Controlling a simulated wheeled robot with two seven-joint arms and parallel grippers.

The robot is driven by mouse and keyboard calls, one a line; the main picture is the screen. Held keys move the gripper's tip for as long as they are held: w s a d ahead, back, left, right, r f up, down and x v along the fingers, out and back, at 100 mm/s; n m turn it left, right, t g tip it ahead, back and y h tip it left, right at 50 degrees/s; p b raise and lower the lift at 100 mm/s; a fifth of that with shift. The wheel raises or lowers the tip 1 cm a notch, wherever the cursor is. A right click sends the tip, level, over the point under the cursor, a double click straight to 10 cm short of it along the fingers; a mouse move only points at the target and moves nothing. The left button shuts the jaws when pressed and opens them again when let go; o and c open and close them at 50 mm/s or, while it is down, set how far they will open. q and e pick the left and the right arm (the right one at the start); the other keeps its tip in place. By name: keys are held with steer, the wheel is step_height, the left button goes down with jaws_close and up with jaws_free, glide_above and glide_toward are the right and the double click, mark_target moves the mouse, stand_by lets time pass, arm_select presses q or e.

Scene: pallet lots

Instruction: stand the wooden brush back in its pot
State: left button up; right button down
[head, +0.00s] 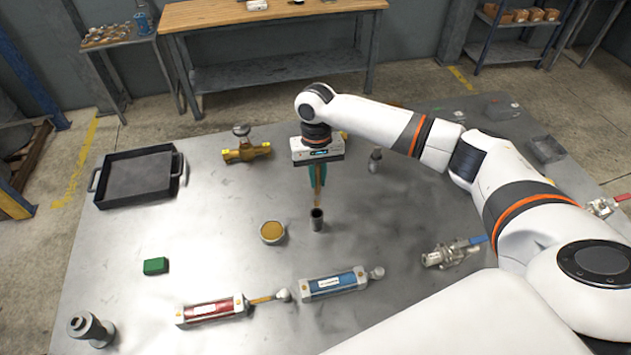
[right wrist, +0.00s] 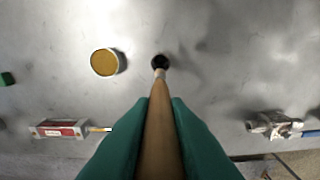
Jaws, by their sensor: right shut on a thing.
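The wooden brush (head: 317,200) hangs upright, lower end down, from my right gripper (head: 316,182). The gripper's teal fingers are shut on its shaft. In the right wrist view the brush (right wrist: 160,130) runs away between the fingers (right wrist: 160,112). My left gripper is not in view.
A brass valve (head: 246,151) and a black tray (head: 138,178) lie further left. Red (head: 212,311) and blue (head: 333,285) cylinders lie in front, a steel valve (head: 453,253) at right.

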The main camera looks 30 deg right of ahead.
mark_target(317, 194)
steer(key=shift+w+d+r, duration=0.1)
steer(key=shift+w+d, duration=0.25)
steer(key=shift+w, duration=0.15)
steer(key=shift+s+a+f, duration=0.2)
steer(key=shift+a, duration=0.15)
steer(key=shift+a+f, duration=0.1)
steer(key=shift+f, duration=0.1)
steer(key=shift+f+b, duration=0.3)
steer(key=shift+f, duration=0.1)
steer(key=shift+d+f+b, duration=0.25)
steer(key=shift+f+b, duration=0.85)
steer(key=shift+f, duration=0.15)
steer(key=shift+a+f+b, duration=0.1)
steer(key=shift+f+b, duration=0.1)
steer(key=shift+b, duration=0.2)
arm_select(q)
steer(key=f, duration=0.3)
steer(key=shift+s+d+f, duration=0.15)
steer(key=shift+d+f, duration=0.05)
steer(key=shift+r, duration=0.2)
